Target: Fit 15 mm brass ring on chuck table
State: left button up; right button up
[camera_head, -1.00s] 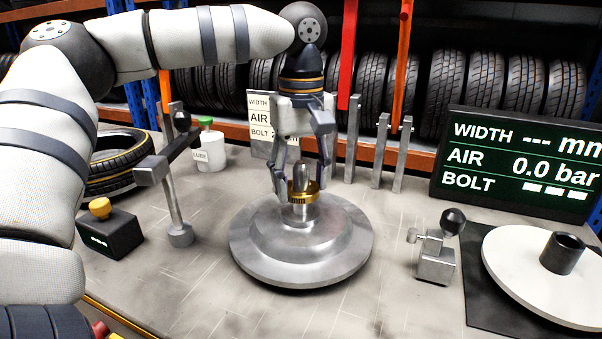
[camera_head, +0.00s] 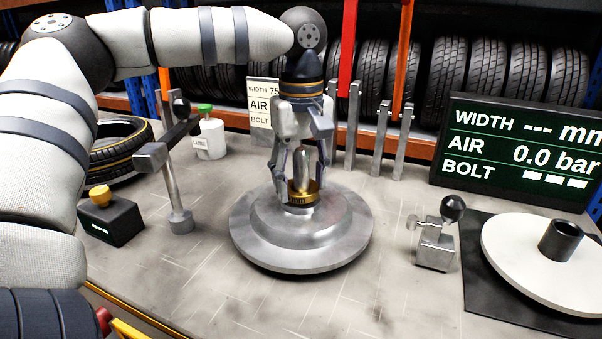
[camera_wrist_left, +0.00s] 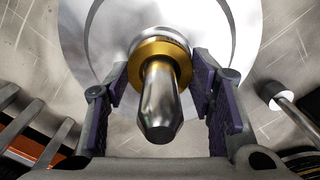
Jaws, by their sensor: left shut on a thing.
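The brass ring (camera_head: 302,196) sits around the steel centre post (camera_head: 299,168) of the round chuck table (camera_head: 255,250), low on the post near its base. In the left wrist view the ring (camera_wrist_left: 160,50) encircles the post (camera_wrist_left: 160,100), whose tapered tip points toward the camera. My left gripper (camera_head: 299,190) points down over the post, its fingers on both sides of the ring and shut on it. The left wrist view also shows the purple finger pads (camera_wrist_left: 167,85) either side. Whether the ring touches the table is hard to tell. My right gripper is not in view.
A small metal clamp block with a black knob (camera_head: 435,245) and a white disc with a dark sleeve (camera_head: 515,250) stand right. A metal post with an arm (camera_head: 178,190), a black box with a yellow button (camera_head: 110,220) and a tyre (camera_head: 120,155) stand left. A display (camera_head: 520,155) stands behind.

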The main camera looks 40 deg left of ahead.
pick_arm(q)
jog(key=shift+f, duration=0.3)
jog(key=o, duration=1.4)
jog(key=shift+o, duration=0.2)
notch_tip(320, 180, up, 12)
